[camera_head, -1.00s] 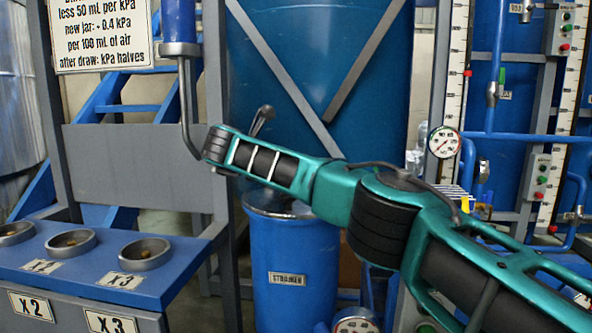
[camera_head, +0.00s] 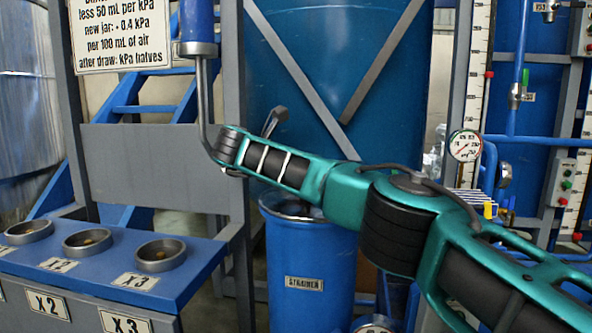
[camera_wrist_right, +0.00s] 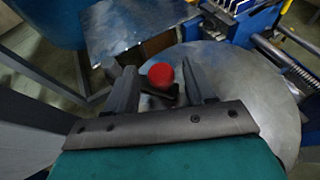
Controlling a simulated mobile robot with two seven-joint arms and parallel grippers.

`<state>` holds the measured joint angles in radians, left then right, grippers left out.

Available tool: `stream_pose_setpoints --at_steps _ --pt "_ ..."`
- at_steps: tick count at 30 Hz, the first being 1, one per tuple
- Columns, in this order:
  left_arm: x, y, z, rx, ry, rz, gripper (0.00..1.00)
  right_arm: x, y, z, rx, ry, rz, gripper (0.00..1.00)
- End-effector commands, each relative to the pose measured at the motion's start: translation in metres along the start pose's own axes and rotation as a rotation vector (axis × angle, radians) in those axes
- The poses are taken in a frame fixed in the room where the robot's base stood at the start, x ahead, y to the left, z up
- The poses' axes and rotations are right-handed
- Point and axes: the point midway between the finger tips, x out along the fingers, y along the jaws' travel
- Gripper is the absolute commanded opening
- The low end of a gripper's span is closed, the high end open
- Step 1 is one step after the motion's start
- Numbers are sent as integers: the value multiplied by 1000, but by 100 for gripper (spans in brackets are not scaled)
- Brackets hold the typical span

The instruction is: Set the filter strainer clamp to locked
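The blue strainer drum (camera_head: 310,262), labelled STRAINER, stands at the middle of the head view, its top partly hidden by my right arm. In the right wrist view, a red ball knob (camera_wrist_right: 161,76) stands over a round grey metal surface (camera_wrist_right: 215,75), with a dark piece under the knob. My right gripper (camera_wrist_right: 159,78) is open, with one finger on each side of the knob and a visible gap to both. It is hidden behind my arm in the head view. I cannot tell the clamp's setting. My left gripper is out of view.
A bent grey pipe (camera_head: 203,105) runs down close to my right arm's far end. A short dark bar (camera_head: 274,121) rises behind the arm, its base hidden. A blue bench with round cups (camera_head: 160,255) is at the left. A gauge (camera_head: 465,145) is at the right.

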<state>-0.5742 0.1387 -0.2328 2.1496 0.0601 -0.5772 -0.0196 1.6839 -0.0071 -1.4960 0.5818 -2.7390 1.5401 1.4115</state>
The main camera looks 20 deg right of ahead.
Motion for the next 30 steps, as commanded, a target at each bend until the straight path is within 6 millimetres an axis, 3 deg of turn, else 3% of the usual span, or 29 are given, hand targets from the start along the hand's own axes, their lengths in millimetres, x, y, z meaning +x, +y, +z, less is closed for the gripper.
stream_pose_setpoints --at_steps 5,10,21,30 --pt "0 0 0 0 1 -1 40 -1 0 1 0 -1 0 54" --pt "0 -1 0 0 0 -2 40 -15 0 2 1 -2 3 54" --pt "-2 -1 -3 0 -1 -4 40 -94 1 1 -1 -2 4 54" --pt "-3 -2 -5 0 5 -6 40 -128 0 0 0 0 1 54"
